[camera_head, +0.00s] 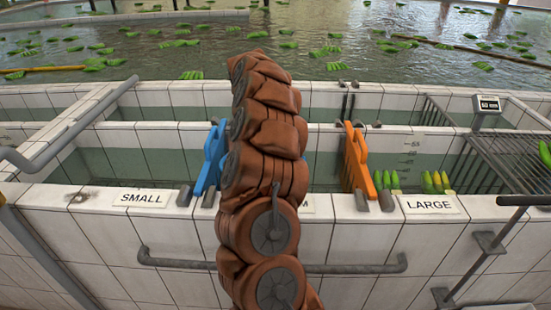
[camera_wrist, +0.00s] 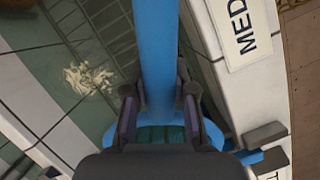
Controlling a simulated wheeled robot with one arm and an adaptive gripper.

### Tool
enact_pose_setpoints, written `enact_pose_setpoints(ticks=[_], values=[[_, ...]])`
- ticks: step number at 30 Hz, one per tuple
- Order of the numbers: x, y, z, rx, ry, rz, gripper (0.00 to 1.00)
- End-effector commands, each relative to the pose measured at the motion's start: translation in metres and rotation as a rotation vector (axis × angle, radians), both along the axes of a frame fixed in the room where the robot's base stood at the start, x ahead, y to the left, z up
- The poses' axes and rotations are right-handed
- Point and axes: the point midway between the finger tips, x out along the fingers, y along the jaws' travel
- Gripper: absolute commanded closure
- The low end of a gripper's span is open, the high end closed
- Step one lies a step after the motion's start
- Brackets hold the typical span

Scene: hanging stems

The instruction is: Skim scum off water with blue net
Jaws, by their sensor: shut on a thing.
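In the wrist view my gripper (camera_wrist: 159,104) is shut on the blue pole (camera_wrist: 156,45) of the net. The pole runs up to the top edge of the picture. Below the fingers shows a curved blue rim with dark teal mesh, the net (camera_wrist: 172,134), partly hidden by my gripper. A pale, whitish patch of scum (camera_wrist: 88,78) lies on the dark green water, left of the pole and apart from it. In the head view my brown-sleeved arm hides my gripper, the net and the scum.
Blue (camera_head: 210,160) and orange (camera_head: 356,160) dividers stand in the tiled trough, either side of my arm. SMALL (camera_head: 141,198) and LARGE (camera_head: 430,204) signs lie on the front ledge. Bananas (camera_head: 437,181), a scale (camera_head: 488,104) and a metal rack (camera_head: 515,155) are at right.

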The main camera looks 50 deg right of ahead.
Motion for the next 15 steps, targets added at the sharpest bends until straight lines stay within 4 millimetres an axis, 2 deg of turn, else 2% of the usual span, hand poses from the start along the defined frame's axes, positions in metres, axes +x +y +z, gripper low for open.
enact_pose_setpoints(ticks=[15], values=[[0.001,-0.001,-0.043,-0.003,-0.002,0.0,1.0]])
